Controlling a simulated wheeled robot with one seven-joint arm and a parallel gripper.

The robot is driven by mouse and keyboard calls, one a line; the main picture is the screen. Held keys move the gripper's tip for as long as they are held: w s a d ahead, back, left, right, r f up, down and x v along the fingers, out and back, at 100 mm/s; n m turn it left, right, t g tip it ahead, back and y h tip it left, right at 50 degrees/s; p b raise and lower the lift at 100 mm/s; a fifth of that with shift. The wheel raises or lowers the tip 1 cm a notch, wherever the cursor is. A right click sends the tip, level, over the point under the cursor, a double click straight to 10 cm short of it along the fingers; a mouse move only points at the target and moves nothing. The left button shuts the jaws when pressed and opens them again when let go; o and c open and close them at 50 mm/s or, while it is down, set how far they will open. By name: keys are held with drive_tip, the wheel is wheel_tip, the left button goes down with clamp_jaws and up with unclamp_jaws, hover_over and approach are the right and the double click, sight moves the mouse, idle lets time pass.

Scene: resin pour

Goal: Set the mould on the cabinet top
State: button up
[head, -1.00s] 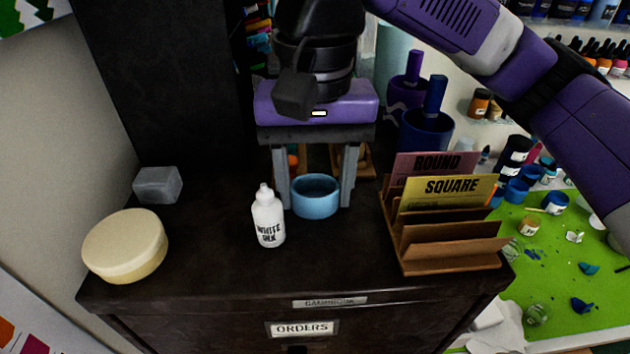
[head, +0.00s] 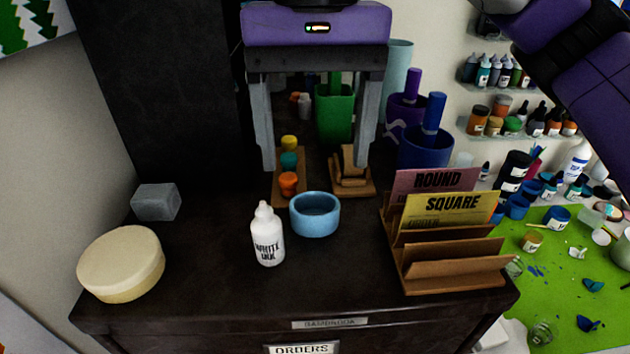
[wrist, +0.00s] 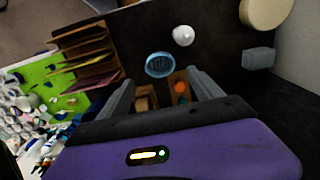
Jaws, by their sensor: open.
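The mould, a light blue round cup with an open top (head: 315,214), stands upright on the dark cabinet top (head: 200,285), just right of a white ink bottle. It also shows in the wrist view (wrist: 159,65), beyond the fingertips. My gripper (head: 315,166) is open and empty, its two grey fingers wide apart and pointing down. In the head view the fingertips appear above the mould, clear of it. In the wrist view (wrist: 162,86) nothing is held between the fingers.
The white ink bottle (head: 267,235) stands close left of the mould. A brown card rack (head: 455,270) with ROUND and SQUARE cards is at right. A cream round block (head: 120,264) and grey block (head: 156,202) are at left. Coloured pots (head: 288,183) stand behind. The front strip is clear.

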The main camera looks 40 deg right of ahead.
drive_tip(key=shift+r, duration=2)
